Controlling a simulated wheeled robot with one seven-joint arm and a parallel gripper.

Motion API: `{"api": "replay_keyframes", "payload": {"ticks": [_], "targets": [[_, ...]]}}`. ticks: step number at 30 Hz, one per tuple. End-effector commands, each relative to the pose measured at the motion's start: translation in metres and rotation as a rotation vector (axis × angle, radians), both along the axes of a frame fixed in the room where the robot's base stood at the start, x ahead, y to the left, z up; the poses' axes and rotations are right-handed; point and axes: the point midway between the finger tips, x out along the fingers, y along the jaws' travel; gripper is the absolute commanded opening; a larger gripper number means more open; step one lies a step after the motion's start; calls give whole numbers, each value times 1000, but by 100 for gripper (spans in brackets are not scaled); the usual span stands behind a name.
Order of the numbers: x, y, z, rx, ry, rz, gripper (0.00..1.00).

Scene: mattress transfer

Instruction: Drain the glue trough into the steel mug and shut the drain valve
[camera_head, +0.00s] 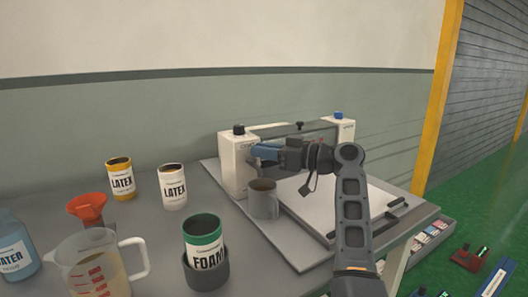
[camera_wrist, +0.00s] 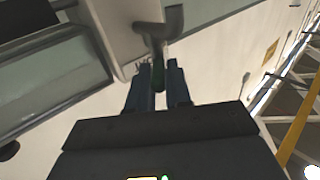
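The glue trough unit is a white-ended machine (camera_head: 238,165) against the wall, with a dark bar along it. The grey steel mug (camera_head: 264,203) stands upright below its left end, close to the white end housing; its inside cannot be made out. My gripper (camera_head: 262,152) is at the left end of the trough, above the mug. In the wrist view its two blue fingers (camera_wrist: 160,80) lie close on either side of a dark green valve handle (camera_wrist: 159,78), seemingly shut on it. The handle hangs below a grey curved fitting (camera_wrist: 158,30). No glue stream shows.
A yellow-labelled latex can (camera_head: 120,180), a white latex can (camera_head: 173,188), a red funnel (camera_head: 90,208), a measuring jug (camera_head: 92,270) and a foam can in a dark holder (camera_head: 205,255) stand left of the mug. A pale board (camera_head: 345,212) lies right of it.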

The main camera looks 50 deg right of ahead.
Motion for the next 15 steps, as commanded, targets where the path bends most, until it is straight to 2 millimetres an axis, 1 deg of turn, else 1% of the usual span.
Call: {"api": "replay_keyframes", "payload": {"ticks": [1, 6, 12, 15], "targets": [[1, 0, 1, -1, -1, 0, 23], [0, 0, 0, -1, -1, 0, 39], [0, 0, 0, 0, 0, 0, 39], [-3, -2, 0, 0, 0, -2, 39]]}}
